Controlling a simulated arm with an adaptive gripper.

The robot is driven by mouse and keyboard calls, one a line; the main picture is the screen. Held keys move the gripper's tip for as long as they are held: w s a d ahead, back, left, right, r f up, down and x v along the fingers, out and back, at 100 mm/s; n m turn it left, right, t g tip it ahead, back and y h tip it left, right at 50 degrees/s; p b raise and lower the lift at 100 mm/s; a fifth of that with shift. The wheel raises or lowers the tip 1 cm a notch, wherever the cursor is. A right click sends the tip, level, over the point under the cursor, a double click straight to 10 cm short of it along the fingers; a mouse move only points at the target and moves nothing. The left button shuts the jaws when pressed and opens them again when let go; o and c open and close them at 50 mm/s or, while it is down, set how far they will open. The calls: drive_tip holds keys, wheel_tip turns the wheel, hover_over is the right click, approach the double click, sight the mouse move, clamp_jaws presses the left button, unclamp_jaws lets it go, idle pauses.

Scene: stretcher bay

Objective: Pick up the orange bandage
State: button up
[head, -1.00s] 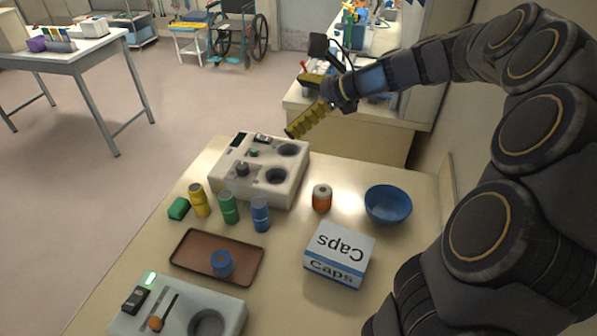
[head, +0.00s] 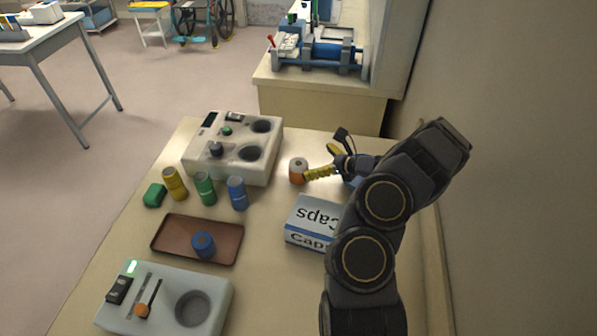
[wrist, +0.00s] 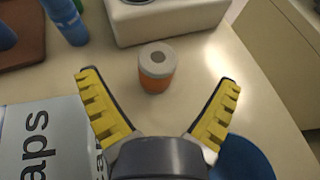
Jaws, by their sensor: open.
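The orange bandage (head: 298,171) is a small upright roll with a pale top. It stands on the table between the white device with round wells and the Caps box. In the wrist view the bandage (wrist: 157,68) stands just beyond the fingertips, roughly centred between them. My gripper (head: 308,174) is low over the table, right of the bandage in the head view. In the wrist view my gripper (wrist: 159,78) has its yellow ribbed fingers spread wide, with nothing between them.
The Caps box (head: 311,222) stands close to my gripper, and a blue bowl (wrist: 243,158) is on its other side. The white device (head: 235,148) is behind the bandage. Blue, green and yellow rolls stand left. A brown tray (head: 170,238) holds another blue roll.

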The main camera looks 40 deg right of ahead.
sight(294, 172)
wheel_tip(294, 172, down, 5)
drive_tip(key=shift+r, duration=0.1)
drive_tip(key=x, duration=0.7)
drive_tip(key=shift+s+f, duration=0.15)
drive_tip(key=shift+f, duration=0.1)
drive_tip(key=shift+w+a+f, duration=0.1)
drive_tip(key=shift+w+a, duration=0.1)
drive_tip(key=shift+w, duration=0.3)
drive_tip(key=c, duration=1.3)
